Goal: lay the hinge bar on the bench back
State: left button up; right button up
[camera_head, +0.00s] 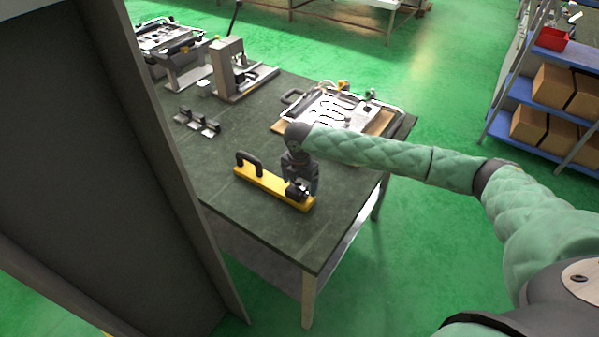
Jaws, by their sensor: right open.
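A yellow bar (262,181) with a black arched handle lies flat on the dark green bench top (245,125), near its front edge. It seems to be the hinge bar. My right gripper (300,193) points down at the right end of this bar, at the end away from the handle. It is open, with its fingers around or just above a dark part there; I cannot tell whether they touch it. The gripper hides some of that end. My left gripper is not in view.
A tray with a bent heating element (345,108) sits on a board at the bench's right. A grey press-like fixture (232,75) and small metal blocks (197,122) stand further left. A tall grey panel (100,130) blocks the left. Shelves with boxes (555,90) stand at right.

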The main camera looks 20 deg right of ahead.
notch_tip(320, 180, up, 10)
jog(key=b, duration=0.4)
jog(key=shift+r, duration=0.25)
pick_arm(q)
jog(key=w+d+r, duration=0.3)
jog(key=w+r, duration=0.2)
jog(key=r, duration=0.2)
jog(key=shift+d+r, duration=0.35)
pick_arm(e)
jog(key=shift+r, duration=0.35)
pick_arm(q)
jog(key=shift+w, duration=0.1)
